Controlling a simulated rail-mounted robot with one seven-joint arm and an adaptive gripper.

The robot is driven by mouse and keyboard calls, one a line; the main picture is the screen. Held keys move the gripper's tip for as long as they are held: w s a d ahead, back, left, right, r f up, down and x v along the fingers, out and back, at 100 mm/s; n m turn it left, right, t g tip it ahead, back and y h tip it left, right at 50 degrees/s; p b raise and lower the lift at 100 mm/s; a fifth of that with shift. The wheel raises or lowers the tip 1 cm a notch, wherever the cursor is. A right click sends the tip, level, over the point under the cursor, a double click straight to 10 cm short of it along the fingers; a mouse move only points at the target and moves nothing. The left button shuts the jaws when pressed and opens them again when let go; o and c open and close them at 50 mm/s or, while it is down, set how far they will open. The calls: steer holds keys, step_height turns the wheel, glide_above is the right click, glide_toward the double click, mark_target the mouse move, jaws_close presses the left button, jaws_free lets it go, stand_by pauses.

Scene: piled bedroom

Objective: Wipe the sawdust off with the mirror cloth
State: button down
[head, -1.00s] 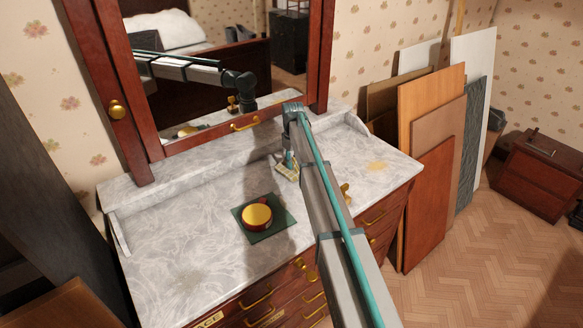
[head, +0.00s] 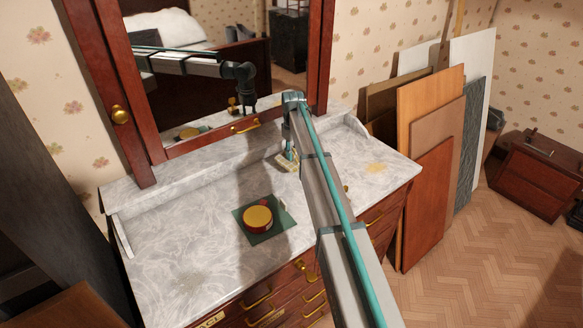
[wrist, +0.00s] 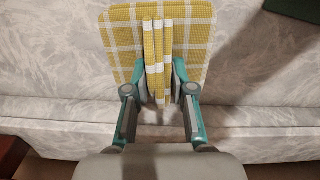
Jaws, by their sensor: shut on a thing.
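The mirror cloth is yellow and white checked; it shows in the wrist view (wrist: 120,35) and small in the head view (head: 284,163). My gripper (wrist: 160,82) is shut on a folded, raised part of it, with the rest spread flat around the fingers. In the head view my gripper (head: 291,155) is over the back of the marble top (head: 180,240), below the mirror. I cannot tell whether the cloth touches the marble.
A round gold-lidded tin (head: 257,218) stands on a dark green mat (head: 281,222) left of my arm. The mirror (head: 205,85) and its frame rise behind the top. Boards (head: 430,160) lean against the wall at right.

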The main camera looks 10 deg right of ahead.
mark_target(293, 149)
steer(key=shift+r, duration=0.85)
steer(key=shift+r+p, duration=1.3)
steer(key=shift+r, duration=1.15)
